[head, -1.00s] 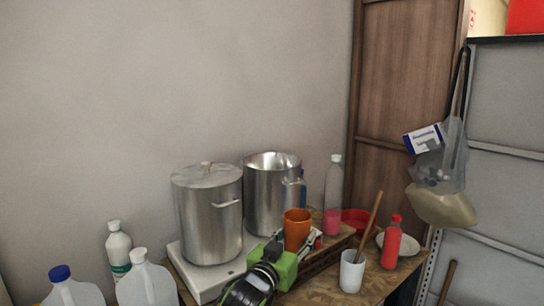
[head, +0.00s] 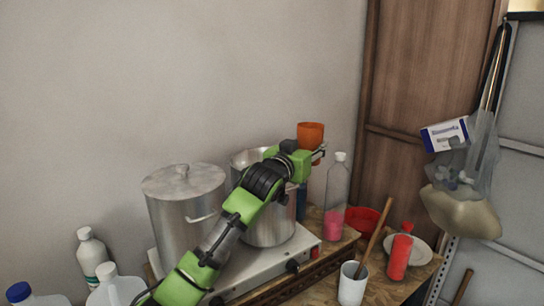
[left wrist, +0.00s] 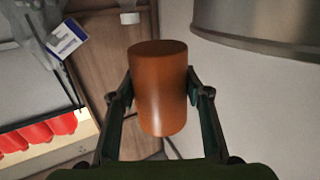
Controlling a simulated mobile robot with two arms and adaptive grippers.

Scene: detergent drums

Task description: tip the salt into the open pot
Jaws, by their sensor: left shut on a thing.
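My left gripper (head: 316,152) is shut on an orange cup (head: 310,134). The cup looks about upright and is held above the height of the pot rims, at the right of the open pot. The salt itself is not visible. The open pot (head: 268,222) is steel and stands on the hob, partly hidden behind my left arm. In the left wrist view the cup (left wrist: 158,90) sits between the two fingers (left wrist: 160,98), and a pot's rim (left wrist: 260,40) shows at the upper right, apart from the cup. My right gripper is not in view.
A lidded steel pot (head: 184,212) stands left of the open one on the white hob (head: 262,268). A tall bottle with pink contents (head: 334,205), a red bottle (head: 399,254), a white cup with a stick (head: 352,285) and a red bowl (head: 362,222) stand to the right.

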